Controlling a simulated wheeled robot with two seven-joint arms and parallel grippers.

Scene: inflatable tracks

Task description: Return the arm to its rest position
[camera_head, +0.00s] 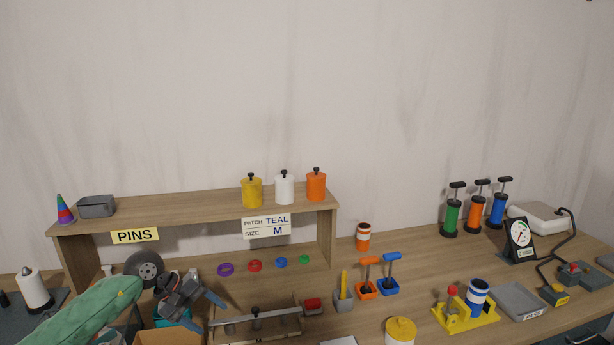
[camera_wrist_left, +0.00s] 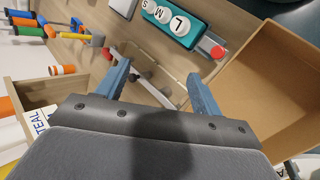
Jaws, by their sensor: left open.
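My left arm in its green sleeve (camera_head: 85,315) reaches in from the lower left in the head view. My left gripper (camera_head: 205,312) is open, in front of the shelf, left of the wooden tray (camera_head: 228,339). In the left wrist view, the two blue fingers of the left gripper (camera_wrist_left: 158,70) stand apart with nothing held between them. The tray and its metal bar lie beyond the fingers there. My right gripper is not in view.
A wooden shelf (camera_head: 190,209) carries yellow, white and orange canisters. A cardboard box (camera_wrist_left: 262,70) and a teal block marked L, M, S (camera_wrist_left: 175,20) are close to the left gripper. Pumps (camera_head: 475,210) stand far right.

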